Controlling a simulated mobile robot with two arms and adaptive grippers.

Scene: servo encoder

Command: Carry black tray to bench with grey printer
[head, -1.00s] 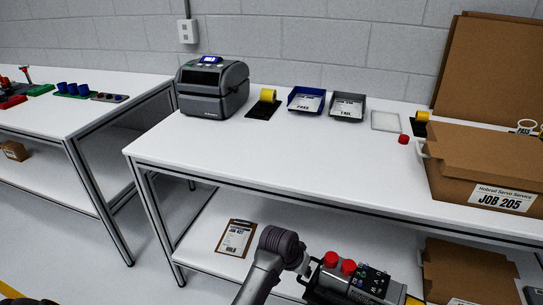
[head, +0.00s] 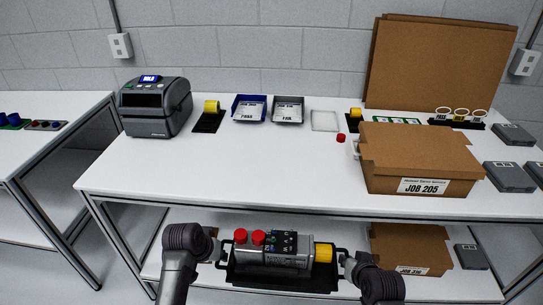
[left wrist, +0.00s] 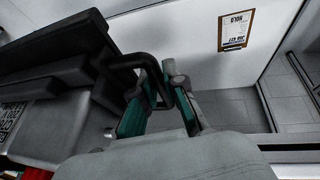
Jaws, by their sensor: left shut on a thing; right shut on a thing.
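The black tray (head: 290,284) is held level in front of the bench, low in the head view. It carries a grey servo motor (head: 272,258) with two red caps and a yellow end. My left gripper (head: 223,252) is shut on the handle at the tray's left end. My right gripper (head: 341,262) is shut on the handle at the right end. The left wrist view shows the left fingers (left wrist: 163,104) around the black handle (left wrist: 148,62). The grey printer (head: 155,107) stands at the left end of the white bench (head: 240,170).
A JOB 205 carton (head: 418,160) stands on the bench's right. A blue tray (head: 249,108), a grey tray (head: 288,110) and a red cap (head: 341,138) are near the back. The bench's front left is clear. A shelf (head: 180,222) runs below.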

